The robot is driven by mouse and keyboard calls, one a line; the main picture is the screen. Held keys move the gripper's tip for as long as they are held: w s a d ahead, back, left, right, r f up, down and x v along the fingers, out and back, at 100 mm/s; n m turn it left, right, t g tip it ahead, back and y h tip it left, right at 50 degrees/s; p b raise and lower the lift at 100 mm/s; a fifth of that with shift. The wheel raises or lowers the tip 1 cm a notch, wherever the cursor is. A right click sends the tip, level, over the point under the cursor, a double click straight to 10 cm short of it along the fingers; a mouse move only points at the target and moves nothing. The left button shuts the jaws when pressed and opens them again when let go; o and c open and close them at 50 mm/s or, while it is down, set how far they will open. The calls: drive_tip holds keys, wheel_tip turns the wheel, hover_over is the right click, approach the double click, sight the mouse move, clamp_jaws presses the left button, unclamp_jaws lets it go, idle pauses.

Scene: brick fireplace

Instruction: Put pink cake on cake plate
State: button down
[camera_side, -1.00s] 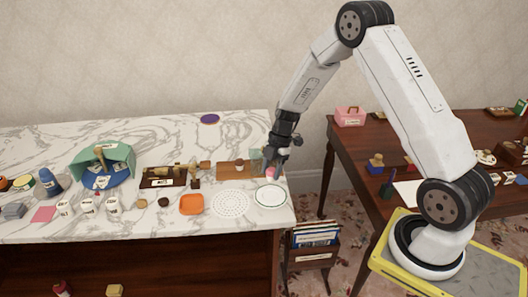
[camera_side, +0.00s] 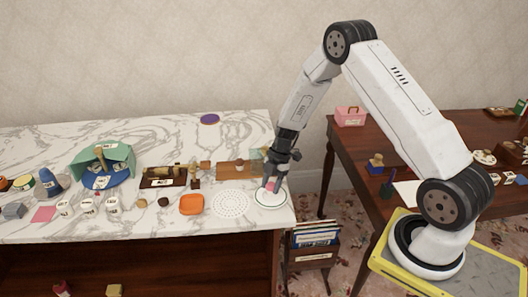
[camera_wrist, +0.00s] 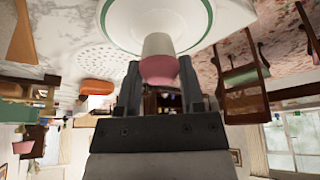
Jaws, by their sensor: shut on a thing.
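The pink cake (camera_side: 271,186) is small and held between the fingers of my gripper (camera_side: 272,182). In the wrist view the pink cake (camera_wrist: 158,66) sits between the two dark fingertips (camera_wrist: 160,82), pink at the near end and paler at the far end. The cake plate (camera_side: 270,203) is white with a green ring and lies near the right end of the marble counter. It fills the top of the wrist view (camera_wrist: 125,35), directly beyond the cake. The cake is over the plate; I cannot tell if they touch.
A white perforated round mat (camera_side: 231,203) lies left of the plate, then an orange square dish (camera_side: 191,204). A wooden board (camera_side: 232,170) lies behind. The counter's right edge is close to the plate. A rack of books (camera_side: 313,240) stands below that edge.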

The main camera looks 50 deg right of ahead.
drive_tip(key=shift+f, duration=0.65)
idle(0.6)
drive_tip(key=shift+c, duration=0.7)
unclamp_jaws()
drive_tip(key=shift+r, duration=0.1)
drive_tip(key=v, duration=0.7)
drive_tip(key=shift+r, duration=0.35)
